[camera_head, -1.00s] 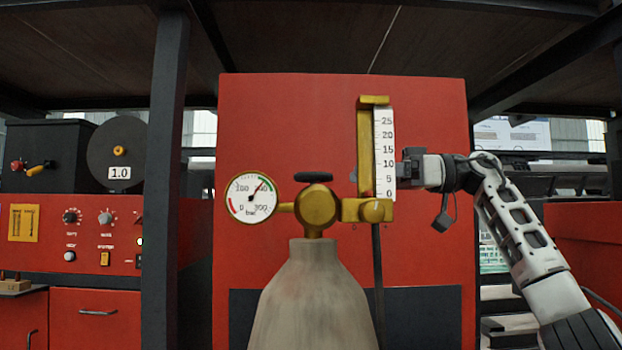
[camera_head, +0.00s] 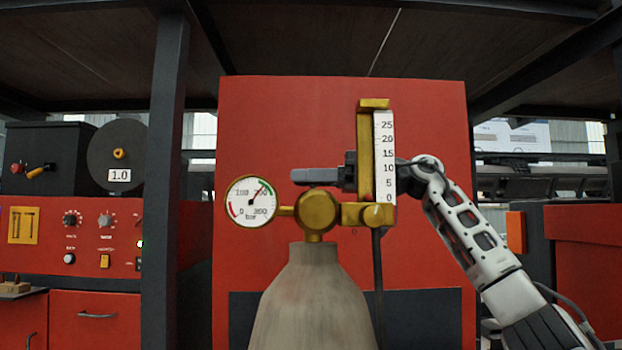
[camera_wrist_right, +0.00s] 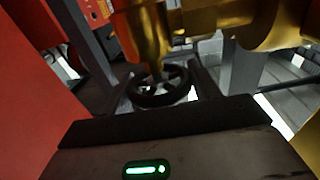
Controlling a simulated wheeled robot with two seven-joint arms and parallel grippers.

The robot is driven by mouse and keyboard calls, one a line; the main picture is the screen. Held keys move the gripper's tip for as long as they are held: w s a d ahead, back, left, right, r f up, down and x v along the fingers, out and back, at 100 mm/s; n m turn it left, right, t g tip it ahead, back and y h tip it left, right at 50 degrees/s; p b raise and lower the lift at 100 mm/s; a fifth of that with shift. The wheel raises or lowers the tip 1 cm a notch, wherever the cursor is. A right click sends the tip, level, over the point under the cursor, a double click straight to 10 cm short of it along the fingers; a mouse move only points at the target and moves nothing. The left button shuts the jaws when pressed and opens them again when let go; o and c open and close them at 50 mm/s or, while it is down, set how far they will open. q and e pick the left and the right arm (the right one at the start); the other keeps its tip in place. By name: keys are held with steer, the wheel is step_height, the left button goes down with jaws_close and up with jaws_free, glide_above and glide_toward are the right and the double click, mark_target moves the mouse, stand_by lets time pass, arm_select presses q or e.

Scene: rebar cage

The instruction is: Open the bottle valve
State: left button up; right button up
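The grey gas bottle (camera_head: 313,300) stands upright with a brass valve body (camera_head: 317,205) on top. A round gauge (camera_head: 251,201) is at its left and a scaled brass flowmeter (camera_head: 366,155) at its right. My right gripper (camera_head: 302,176) reaches leftward behind the flowmeter, just above the valve body. Its finger hides the black handwheel in the head view. In the right wrist view the dark handwheel (camera_wrist_right: 160,91) sits between the two spread fingers of the right gripper (camera_wrist_right: 160,80). I cannot tell whether either finger touches it. My left gripper is not in view.
A red cabinet panel (camera_head: 290,110) stands close behind the bottle. A dark post (camera_head: 165,180) is at the left, near a red control console (camera_head: 75,230). A dark hose (camera_head: 378,270) hangs below the flowmeter.

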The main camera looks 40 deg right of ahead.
steer(key=c, duration=0.4)
steer(key=shift+o, duration=0.2)
steer(key=shift+w+r+n+g+y+p, duration=0.1)
steer(key=shift+r+n+g+y+p, duration=0.1)
steer(key=shift+n+g+y+p, duration=0.6)
steer(key=shift+g+p, duration=0.15)
steer(key=shift+g, duration=0.05)
steer(key=shift+n+g+y, duration=0.7)
steer(key=shift+n+g, duration=0.1)
steer(key=shift+g, duration=0.2)
steer(key=shift+f+n+g+y, duration=0.1)
steer(key=shift+n+g+y, duration=0.4)
steer(key=shift+n+g, duration=0.5)
steer(key=shift+s, duration=0.2)
steer(key=o, duration=1)
steer(key=shift+c, duration=0.2)
